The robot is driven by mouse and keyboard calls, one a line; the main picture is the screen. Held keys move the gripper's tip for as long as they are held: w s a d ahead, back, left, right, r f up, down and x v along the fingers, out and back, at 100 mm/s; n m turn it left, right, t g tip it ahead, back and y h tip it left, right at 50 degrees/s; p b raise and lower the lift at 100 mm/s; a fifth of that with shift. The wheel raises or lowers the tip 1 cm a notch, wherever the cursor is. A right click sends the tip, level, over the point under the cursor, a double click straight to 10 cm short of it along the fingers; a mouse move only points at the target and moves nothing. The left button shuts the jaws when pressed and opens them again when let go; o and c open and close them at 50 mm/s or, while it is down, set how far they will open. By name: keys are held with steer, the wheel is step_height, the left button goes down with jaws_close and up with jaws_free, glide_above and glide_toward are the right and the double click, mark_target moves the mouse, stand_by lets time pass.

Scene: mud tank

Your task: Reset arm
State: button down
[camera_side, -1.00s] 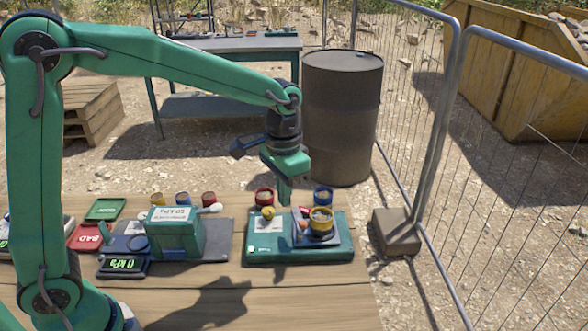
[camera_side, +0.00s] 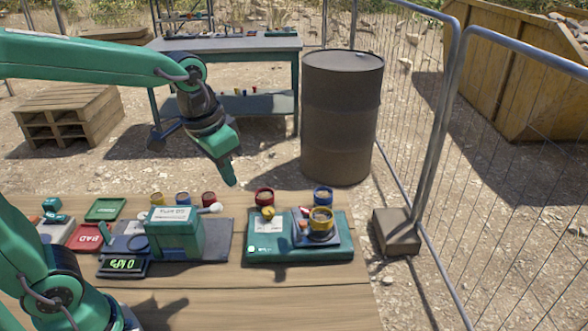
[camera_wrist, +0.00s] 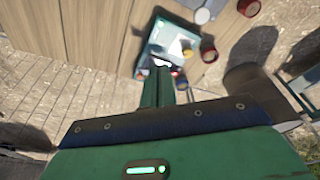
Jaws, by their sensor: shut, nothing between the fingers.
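My green arm reaches over the wooden table (camera_side: 250,300) from the left. My gripper (camera_side: 232,184) is shut and empty. It points down in the air near the table's back edge, above and left of the green tray unit (camera_side: 300,258). In the wrist view, the closed green fingers (camera_wrist: 158,82) point toward a pale green and white unit (camera_wrist: 165,48) on the table.
A green box device (camera_side: 175,235), a display (camera_side: 123,265), a red BAD tray (camera_side: 88,238), a green tray (camera_side: 105,209) and several small coloured pots stand on the table. Behind are a barrel (camera_side: 342,120), a workbench (camera_side: 230,45) and a mesh fence (camera_side: 510,150).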

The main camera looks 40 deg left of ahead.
steer(key=s+a+n+t, duration=0.1)
steer(key=s+a, duration=0.3)
steer(key=s, duration=0.6)
steer(key=shift+n+t, duration=0.3)
steer(key=shift+t, duration=0.6)
steer(key=shift+r, duration=0.1)
